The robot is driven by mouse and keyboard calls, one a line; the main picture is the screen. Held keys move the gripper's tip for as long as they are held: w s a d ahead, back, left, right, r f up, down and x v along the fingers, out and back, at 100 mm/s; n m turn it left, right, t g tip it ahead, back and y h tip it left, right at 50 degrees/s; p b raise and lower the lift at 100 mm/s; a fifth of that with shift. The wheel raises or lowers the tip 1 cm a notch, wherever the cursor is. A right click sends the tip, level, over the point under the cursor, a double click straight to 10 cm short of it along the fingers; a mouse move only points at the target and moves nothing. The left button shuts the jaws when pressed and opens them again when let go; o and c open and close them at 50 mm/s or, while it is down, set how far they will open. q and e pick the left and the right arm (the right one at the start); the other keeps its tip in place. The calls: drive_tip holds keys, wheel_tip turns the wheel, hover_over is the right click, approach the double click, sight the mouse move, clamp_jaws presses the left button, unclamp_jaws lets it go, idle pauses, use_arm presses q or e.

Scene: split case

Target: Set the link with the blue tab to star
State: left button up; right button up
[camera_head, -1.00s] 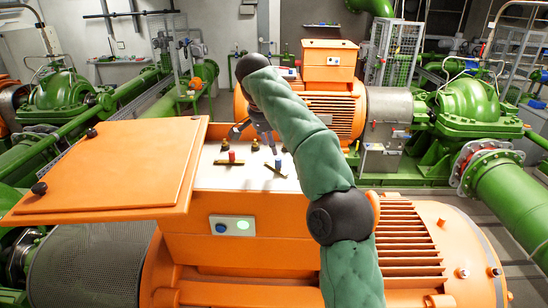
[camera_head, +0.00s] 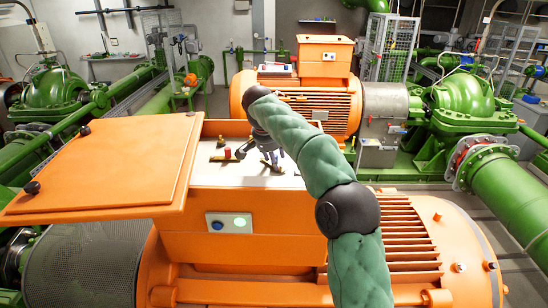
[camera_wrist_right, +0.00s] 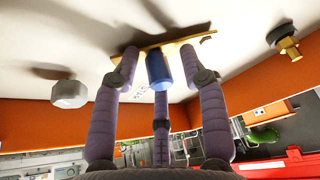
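The terminal box (camera_head: 255,200) is orange, with a white panel inside. In the right wrist view the blue tab (camera_wrist_right: 158,71) stands on a flat brass link (camera_wrist_right: 178,43). My right gripper (camera_head: 269,160) is down at the panel; the link there is mostly hidden behind it in the head view. In the right wrist view its fingers (camera_wrist_right: 160,65) are apart on both sides of the blue tab, with visible gaps; a third finger is behind it. A red tab (camera_head: 227,153) on another link stands to the left. My left gripper is not in view.
The open orange lid (camera_head: 110,165) extends left of the box. A grey hex nut (camera_wrist_right: 69,94) and a brass post (camera_wrist_right: 288,46) flank the gripper in the wrist view. A button plate (camera_head: 229,223) is on the box front.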

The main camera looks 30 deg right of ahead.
drive_tip(key=shift+s+r, duration=0.1)
drive_tip(key=shift+s, duration=0.05)
clamp_jaws()
drive_tip(key=shift+d, duration=0.1)
drive_tip(key=shift+d+r+n+t+p, duration=0.1)
drive_tip(key=shift+d+n+t+p, duration=0.35)
drive_tip(key=shift+n, duration=0.65)
drive_tip(key=n, duration=0.1)
drive_tip(key=w+d+n+y+p, duration=0.1)
drive_tip(key=n, duration=0.1)
drive_tip(key=shift+d+r+t, duration=0.1)
drive_tip(key=shift+d+t, duration=0.2)
drive_tip(key=shift+t, duration=0.05)
drive_tip(key=shift+w+d+n+y+p, duration=0.2)
drive_tip(key=shift+w+n+y, duration=0.1)
drive_tip(key=shift+n, duration=0.3)
drive_tip(key=shift+w+d+n+y+p, duration=0.2)
drive_tip(key=shift+n+y, duration=0.1)
drive_tip(key=shift+n, duration=0.3)
drive_tip(key=shift+w+d+n+t+y, duration=0.15)
drive_tip(key=shift+w+n+t+y, duration=0.2)
drive_tip(key=shift+n, duration=0.55)
drive_tip(key=shift+s, duration=0.1)
